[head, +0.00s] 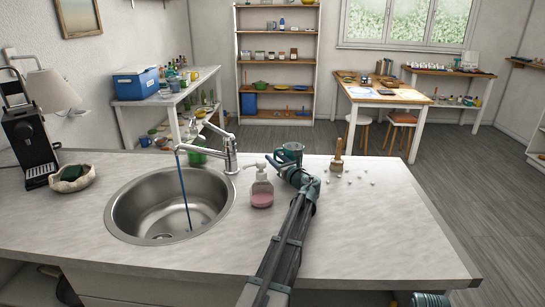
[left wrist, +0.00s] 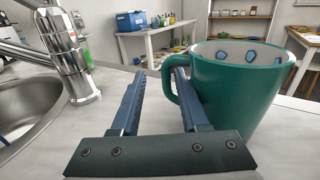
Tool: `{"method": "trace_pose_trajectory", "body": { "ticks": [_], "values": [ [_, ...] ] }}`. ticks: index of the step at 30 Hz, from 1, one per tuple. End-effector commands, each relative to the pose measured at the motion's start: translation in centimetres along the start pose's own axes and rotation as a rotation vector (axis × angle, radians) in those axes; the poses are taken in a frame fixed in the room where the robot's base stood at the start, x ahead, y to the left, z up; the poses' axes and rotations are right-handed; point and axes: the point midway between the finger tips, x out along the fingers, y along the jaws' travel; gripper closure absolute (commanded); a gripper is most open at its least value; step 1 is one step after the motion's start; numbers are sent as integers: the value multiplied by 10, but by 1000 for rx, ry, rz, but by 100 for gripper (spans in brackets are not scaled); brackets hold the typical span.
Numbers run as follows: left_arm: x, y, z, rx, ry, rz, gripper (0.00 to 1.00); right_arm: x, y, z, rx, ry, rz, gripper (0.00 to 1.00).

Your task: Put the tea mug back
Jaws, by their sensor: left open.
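The tea mug is dark teal-green with a pale inside marked with blue spots. It stands on the counter near its back edge in the head view (head: 292,149) and fills the right of the left wrist view (left wrist: 238,92). Its handle (left wrist: 169,82) points toward my jaws. My left gripper (head: 284,170) is open right at the mug, its fingers (left wrist: 158,90) reaching forward. The right-hand finger overlaps the handle loop; I cannot tell whether it passes through it. The other finger is clear on the left.
A soap dispenser (head: 262,189) stands left of my gripper, beside the sink (head: 117,213) and tap (head: 229,155). The counter's front right (head: 390,240) is clear.

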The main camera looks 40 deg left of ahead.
Motion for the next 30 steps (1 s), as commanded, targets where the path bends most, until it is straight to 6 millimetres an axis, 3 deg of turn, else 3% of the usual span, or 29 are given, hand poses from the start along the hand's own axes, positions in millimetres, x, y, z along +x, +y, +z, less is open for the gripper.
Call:
{"method": "trace_pose_trajectory", "body": {
  "ticks": [1, 6, 13, 19, 30],
  "values": [
    [-15, 2, 0, 0, 0, -3, 55, 0, 0, 0, 0, 0, 0, 100],
    [-51, 2, 0, 0, 0, -2, 55, 1, 0, 0, 0, 0, 0, 100],
    [-85, 1, 0, 0, 0, -1, 55, 1, 0, 0, 0, 0, 0, 100],
    [-97, 1, 0, 0, 0, 0, 55, 1, 0, 0, 0, 0, 0, 100],
    [-98, 0, 0, 0, 0, 1, 55, 1, 0, 0, 0, 0, 0, 100]
  ]
}}
